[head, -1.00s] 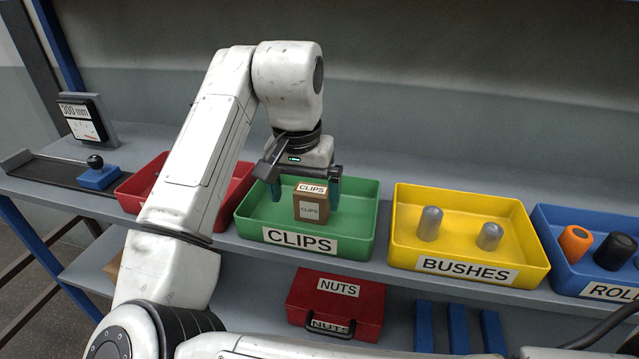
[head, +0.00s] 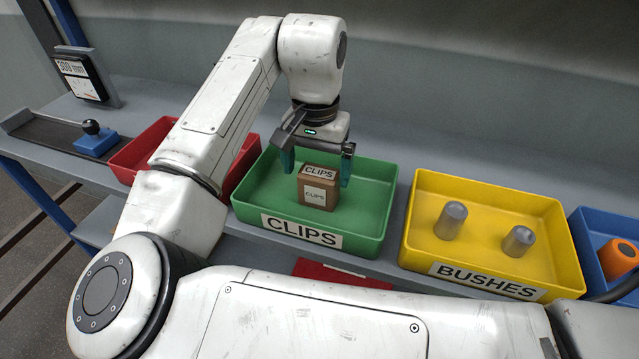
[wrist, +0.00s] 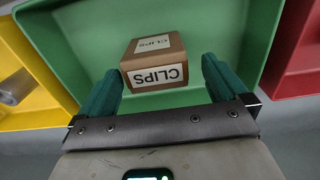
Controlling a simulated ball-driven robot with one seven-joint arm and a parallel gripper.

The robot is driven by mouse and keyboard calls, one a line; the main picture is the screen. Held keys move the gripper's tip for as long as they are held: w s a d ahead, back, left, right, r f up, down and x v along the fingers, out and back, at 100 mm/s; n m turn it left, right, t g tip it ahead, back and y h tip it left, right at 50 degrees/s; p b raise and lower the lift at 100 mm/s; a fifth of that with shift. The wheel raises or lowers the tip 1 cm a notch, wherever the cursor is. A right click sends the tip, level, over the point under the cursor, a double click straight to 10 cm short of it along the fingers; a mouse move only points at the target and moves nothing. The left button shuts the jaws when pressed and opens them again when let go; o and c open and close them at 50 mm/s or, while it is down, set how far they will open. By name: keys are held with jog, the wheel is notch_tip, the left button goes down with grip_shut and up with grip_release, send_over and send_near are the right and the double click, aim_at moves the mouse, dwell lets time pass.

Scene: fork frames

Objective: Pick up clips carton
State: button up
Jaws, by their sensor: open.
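The clips carton (head: 318,190) is a small brown box with white CLIPS labels. It stands upright in the green tray (head: 250,200) labelled CLIPS. In the wrist view the carton (wrist: 155,62) lies ahead of the fingertips, roughly between their lines. My gripper (head: 316,170) has two green fingers, spread wide and empty. It is over the green tray, just behind and above the carton in the head view. The wrist view also shows my gripper (wrist: 160,80) open, with a finger toward each side of the carton. I cannot tell whether either finger touches it.
A yellow tray (head: 560,250) with two grey bushes stands right of the green tray, and a blue tray (head: 585,240) beyond it. A red tray (head: 125,160) is on the left, partly behind my arm. A red NUTS case (head: 340,275) sits below the shelf edge.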

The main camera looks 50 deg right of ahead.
aim_at(319, 185)
jog(key=f, duration=0.3)
jog(key=f+p, duration=0.1)
jog(key=f, duration=0.1)
jog(key=shift+s+d, duration=0.1)
jog(key=shift+s, duration=0.15)
jog(key=shift+c, duration=0.3)
jog(key=shift+r, duration=0.1)
jog(key=c, duration=1)
